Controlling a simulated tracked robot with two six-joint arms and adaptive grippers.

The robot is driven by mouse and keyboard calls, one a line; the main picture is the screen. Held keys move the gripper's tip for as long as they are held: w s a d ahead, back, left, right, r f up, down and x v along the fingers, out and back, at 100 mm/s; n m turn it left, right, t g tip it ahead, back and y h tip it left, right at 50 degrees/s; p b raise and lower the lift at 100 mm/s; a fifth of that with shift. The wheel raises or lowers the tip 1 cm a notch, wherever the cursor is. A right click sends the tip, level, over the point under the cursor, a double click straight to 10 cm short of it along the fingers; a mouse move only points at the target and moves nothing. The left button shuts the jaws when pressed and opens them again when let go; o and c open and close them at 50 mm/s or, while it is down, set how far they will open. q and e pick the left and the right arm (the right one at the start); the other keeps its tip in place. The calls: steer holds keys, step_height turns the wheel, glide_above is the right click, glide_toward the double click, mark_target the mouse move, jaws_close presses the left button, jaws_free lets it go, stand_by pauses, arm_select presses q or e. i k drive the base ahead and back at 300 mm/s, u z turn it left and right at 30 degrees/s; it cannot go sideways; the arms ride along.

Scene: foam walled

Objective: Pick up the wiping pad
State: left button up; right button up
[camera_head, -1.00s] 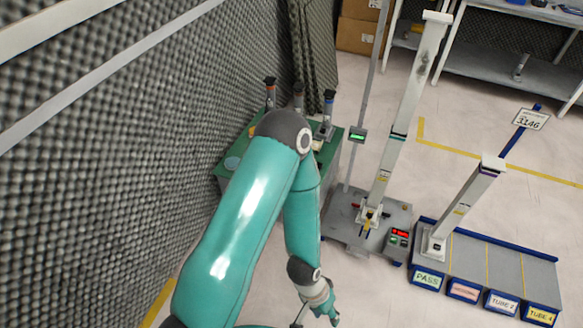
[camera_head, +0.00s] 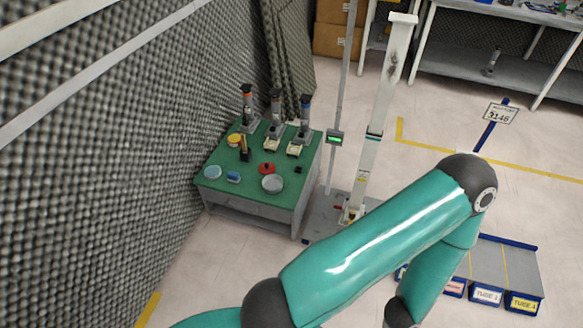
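No thing in view is plainly marked as the wiping pad. A small blue block-like item (camera_head: 233,177) on the green-topped table (camera_head: 246,194) may be it, but it is too small to tell. It lies near the table's front left, between a light-blue disc (camera_head: 212,172) and a grey round dish (camera_head: 272,184). A teal arm of mine comes in from the lower left and reaches across to the right, clear of the tabletop. Its gripper is out of the frame below. My other gripper is not in view either.
A red round item (camera_head: 266,169), a yellow-rimmed disc (camera_head: 234,139), a dark upright item (camera_head: 244,150) and three stands are also on the table. A foam wall (camera_head: 110,150) runs close along its left. A tall white post (camera_head: 378,120) stands right. Floor in front is clear.

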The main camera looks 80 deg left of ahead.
mark_target(234, 177)
steer(key=u, duration=0.7)
steer(key=k, duration=0.8)
steer(key=u, duration=0.65)
steer(key=k, duration=0.4)
steer(key=u, duration=1.25)
steer(key=i, duration=2.05)
steer(key=z, duration=0.4)
